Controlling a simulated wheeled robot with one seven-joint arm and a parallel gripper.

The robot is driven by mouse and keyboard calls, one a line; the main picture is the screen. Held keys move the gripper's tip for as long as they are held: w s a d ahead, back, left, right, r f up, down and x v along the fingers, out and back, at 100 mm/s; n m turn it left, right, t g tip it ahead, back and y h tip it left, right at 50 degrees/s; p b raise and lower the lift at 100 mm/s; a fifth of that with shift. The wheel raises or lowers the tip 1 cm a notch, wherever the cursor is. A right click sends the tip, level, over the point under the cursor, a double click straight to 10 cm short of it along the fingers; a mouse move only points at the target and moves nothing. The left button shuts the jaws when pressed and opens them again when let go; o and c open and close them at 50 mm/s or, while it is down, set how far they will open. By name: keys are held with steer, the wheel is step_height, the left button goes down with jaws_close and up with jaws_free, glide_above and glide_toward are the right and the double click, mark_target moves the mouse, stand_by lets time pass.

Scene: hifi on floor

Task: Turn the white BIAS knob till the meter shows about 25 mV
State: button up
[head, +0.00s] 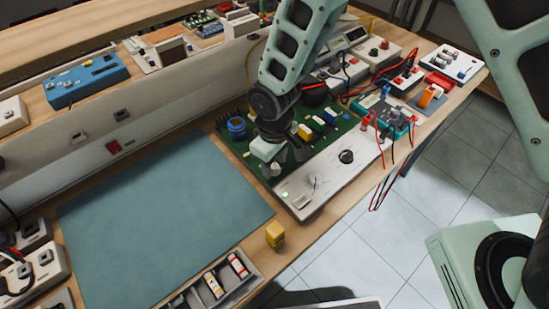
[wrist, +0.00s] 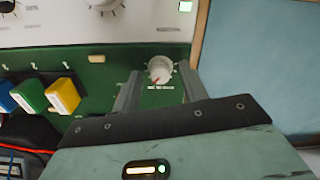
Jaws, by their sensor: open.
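The white BIAS knob (wrist: 160,68) sits on the green circuit board (wrist: 105,75), close to the white panel, with a red pointer mark on its face. My gripper (wrist: 160,75) is open, with one finger on each side of the knob in the wrist view. Gaps show beside the knob; I cannot tell if either finger touches it. In the head view my gripper (head: 281,163) hangs over the board's near corner and partly hides the knob. A teal meter (head: 393,116) with red and black leads stands to the right; its reading is too small to make out.
The white panel (head: 325,178) has a black knob (head: 346,156) and a small green light (head: 286,194). Yellow, green and blue parts stand on the board. A bare blue mat (head: 165,220) lies left. A yellow block (head: 275,234) and parts tray (head: 225,285) are near the edge.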

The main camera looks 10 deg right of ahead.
mark_target(274, 166)
step_height(274, 166, up, 18)
steer(key=b, duration=0.2)
steer(key=shift+f, duration=0.25)
stand_by(0.4)
steer(key=s+d+r, duration=0.1)
steer(key=s+d, duration=0.4)
steer(key=s, duration=0.3)
steer(key=s+d+r+m, duration=0.1)
steer(key=s+d, duration=0.4)
steer(key=s, duration=0.4)
steer(key=shift+s+m+y, duration=0.3)
steer(key=shift+r, duration=0.1)
